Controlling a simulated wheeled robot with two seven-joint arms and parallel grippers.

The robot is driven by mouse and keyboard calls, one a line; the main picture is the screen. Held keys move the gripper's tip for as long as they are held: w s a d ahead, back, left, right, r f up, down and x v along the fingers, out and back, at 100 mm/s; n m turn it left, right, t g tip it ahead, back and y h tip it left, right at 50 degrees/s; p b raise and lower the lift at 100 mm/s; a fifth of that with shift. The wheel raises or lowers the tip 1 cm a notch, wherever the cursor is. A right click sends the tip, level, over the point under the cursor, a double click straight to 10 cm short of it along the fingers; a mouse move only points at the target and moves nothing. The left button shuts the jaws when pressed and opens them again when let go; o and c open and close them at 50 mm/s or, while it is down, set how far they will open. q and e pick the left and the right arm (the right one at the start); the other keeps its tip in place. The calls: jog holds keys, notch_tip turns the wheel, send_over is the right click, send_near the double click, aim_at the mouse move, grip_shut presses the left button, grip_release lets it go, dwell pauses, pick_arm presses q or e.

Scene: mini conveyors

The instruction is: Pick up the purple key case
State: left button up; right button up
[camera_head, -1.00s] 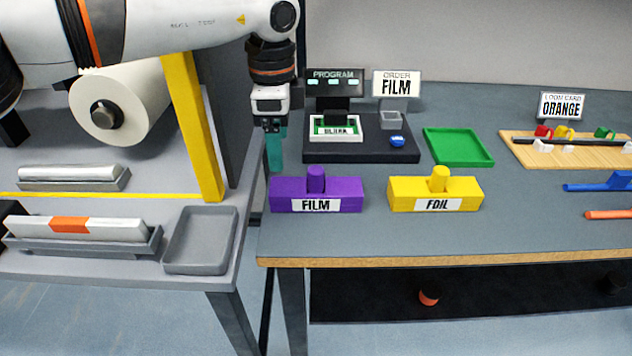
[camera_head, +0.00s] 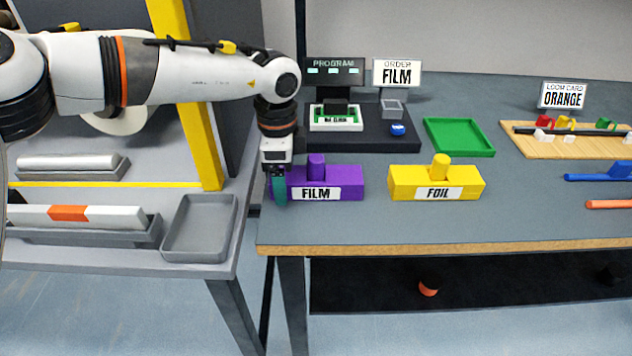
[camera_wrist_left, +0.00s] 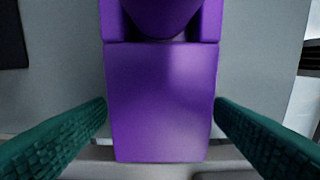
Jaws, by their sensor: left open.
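The purple key case (camera_head: 340,180) stands upright on the table, with a round knob on top and a white FILM label on its front. My left gripper (camera_head: 278,192) is at its left end, pointing down. In the left wrist view the purple key case (camera_wrist_left: 160,105) lies between the two teal fingers of my left gripper (camera_wrist_left: 160,130). The fingers are open, one on each side, with small gaps between them and the case. The gripper covers part of the case's left end in the head view. My right gripper is in neither view.
A yellow FOIL case (camera_head: 405,182) stands to the right, with clear table between. Behind are a dark program stand (camera_head: 355,145) and an empty green tray (camera_head: 459,137). A yellow post (camera_head: 187,100) and a grey tray (camera_head: 200,228) are to the left.

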pick_arm(q)
jog(key=c, duration=1.2)
jog(key=shift+r, duration=0.1)
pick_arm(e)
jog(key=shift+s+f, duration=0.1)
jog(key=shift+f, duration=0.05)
pick_arm(q)
jog(key=shift+r, duration=0.1)
notch_tip(320, 180, up, 10)
jog(key=shift+f+p, duration=0.1)
jog(key=shift+p, duration=0.3)
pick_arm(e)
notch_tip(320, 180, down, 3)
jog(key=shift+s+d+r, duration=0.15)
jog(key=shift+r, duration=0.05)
pick_arm(q)
jog(key=shift+f, duration=0.2)
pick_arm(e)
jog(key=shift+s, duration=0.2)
